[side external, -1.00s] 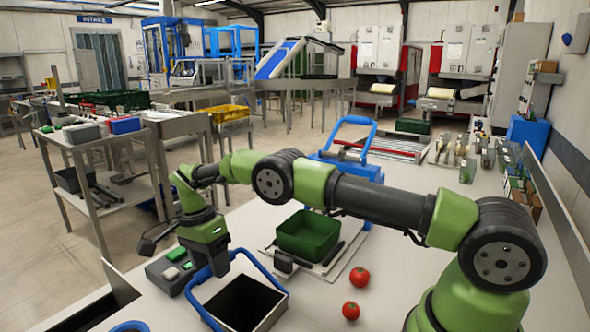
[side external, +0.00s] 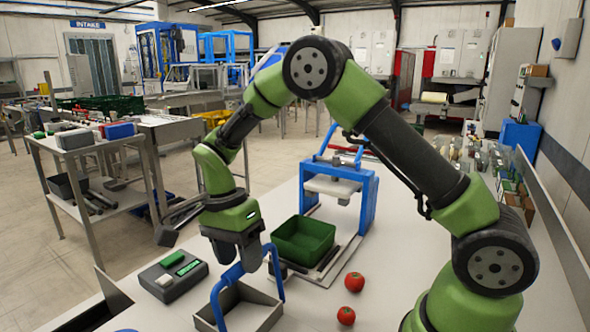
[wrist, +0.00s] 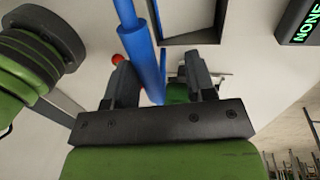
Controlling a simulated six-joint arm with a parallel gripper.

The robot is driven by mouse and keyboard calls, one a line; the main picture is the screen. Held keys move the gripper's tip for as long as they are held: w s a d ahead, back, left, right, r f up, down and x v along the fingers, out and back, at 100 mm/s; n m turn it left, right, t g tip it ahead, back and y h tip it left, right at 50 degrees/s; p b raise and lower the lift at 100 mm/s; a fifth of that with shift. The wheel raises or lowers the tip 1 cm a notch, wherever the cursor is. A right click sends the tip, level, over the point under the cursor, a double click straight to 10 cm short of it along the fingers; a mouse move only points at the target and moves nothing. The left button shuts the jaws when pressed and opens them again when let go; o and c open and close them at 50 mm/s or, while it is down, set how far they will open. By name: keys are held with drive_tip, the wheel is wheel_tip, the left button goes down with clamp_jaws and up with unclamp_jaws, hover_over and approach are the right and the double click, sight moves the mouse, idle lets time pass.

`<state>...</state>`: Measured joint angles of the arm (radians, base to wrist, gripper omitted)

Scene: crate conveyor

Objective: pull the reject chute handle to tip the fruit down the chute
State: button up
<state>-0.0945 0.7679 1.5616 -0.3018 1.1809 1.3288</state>
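The blue chute handle (side external: 274,270) is a bent bar above a grey, open-topped chute (side external: 262,313) at the front of the table. My gripper (side external: 238,266) points down at the handle's upper bar. In the wrist view the blue handle (wrist: 146,62) passes between the two dark fingers of my gripper (wrist: 160,80), with a gap beside the right finger. The fingers look apart, not closed on it. Two red tomatoes lie on the table right of the chute, one farther back (side external: 354,283) and one nearer (side external: 346,315). No fruit shows inside the chute.
A green crate (side external: 304,238) stands behind the chute, before a blue-framed press (side external: 366,200). A control box (side external: 172,276) with a lit green display is left of the chute. Its display (wrist: 299,20) reads "NONE" in the wrist view.

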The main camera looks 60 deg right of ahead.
drive_tip(key=s, duration=0.6)
wheel_tip(320, 180, up, 10)
drive_tip(key=w+f, duration=0.1)
drive_tip(key=w, duration=0.1)
drive_tip(key=s+r+n+t+y, duration=0.1)
drive_tip(key=s+r+n+t, duration=0.3)
drive_tip(key=s+r+n, duration=0.2)
drive_tip(key=shift+s+d+r+n, duration=0.25)
drive_tip(key=shift+r+n, duration=0.15)
drive_tip(key=shift+r, duration=0.35)
drive_tip(key=s+r+n+t+y, duration=0.1)
drive_tip(key=s+n+t, duration=0.4)
drive_tip(key=s+n, duration=0.2)
drive_tip(key=shift+s, duration=0.4)
